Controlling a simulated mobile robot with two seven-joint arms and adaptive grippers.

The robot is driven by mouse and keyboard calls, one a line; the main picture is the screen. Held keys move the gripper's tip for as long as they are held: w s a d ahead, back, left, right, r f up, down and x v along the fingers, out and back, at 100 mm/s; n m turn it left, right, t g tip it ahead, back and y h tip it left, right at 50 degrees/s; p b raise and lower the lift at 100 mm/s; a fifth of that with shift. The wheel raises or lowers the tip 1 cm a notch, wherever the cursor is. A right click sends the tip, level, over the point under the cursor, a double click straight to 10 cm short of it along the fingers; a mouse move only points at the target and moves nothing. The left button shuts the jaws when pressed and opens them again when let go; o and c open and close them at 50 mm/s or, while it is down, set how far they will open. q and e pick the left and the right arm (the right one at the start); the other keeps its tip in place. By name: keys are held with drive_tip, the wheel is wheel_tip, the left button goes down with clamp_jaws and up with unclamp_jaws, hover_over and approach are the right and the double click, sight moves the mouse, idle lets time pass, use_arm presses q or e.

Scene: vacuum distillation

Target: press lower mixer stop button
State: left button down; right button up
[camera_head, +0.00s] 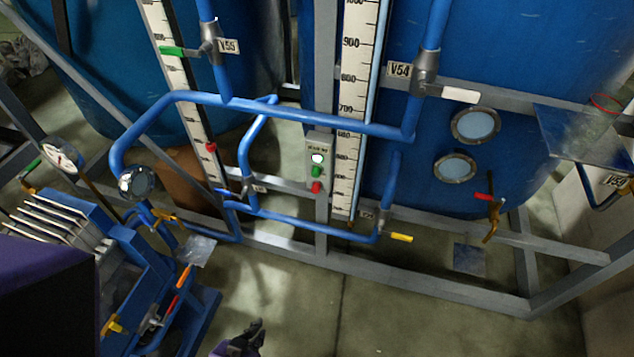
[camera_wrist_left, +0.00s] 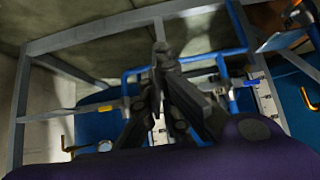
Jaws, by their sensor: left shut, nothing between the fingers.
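A small grey control box (camera_head: 319,160) is fixed to an upright frame post between the two blue tanks. It has a white lamp (camera_head: 318,158) at the top, a green button (camera_head: 317,172) below it and a red button (camera_head: 315,187) at the bottom. Its label is too small to read. My left gripper (camera_head: 256,328) is at the bottom edge of the head view, below and left of the box and well apart from it. The wrist view shows its dark fingers (camera_wrist_left: 160,50) shut and empty. My right gripper is not in view.
Blue pipes (camera_head: 300,115) cross left and right of the box, with a yellow-handled valve (camera_head: 400,237) low on the right. A grey frame rail (camera_head: 430,277) runs near the floor. A blue filter press (camera_head: 60,235) stands at left. The floor (camera_head: 370,315) in front is clear.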

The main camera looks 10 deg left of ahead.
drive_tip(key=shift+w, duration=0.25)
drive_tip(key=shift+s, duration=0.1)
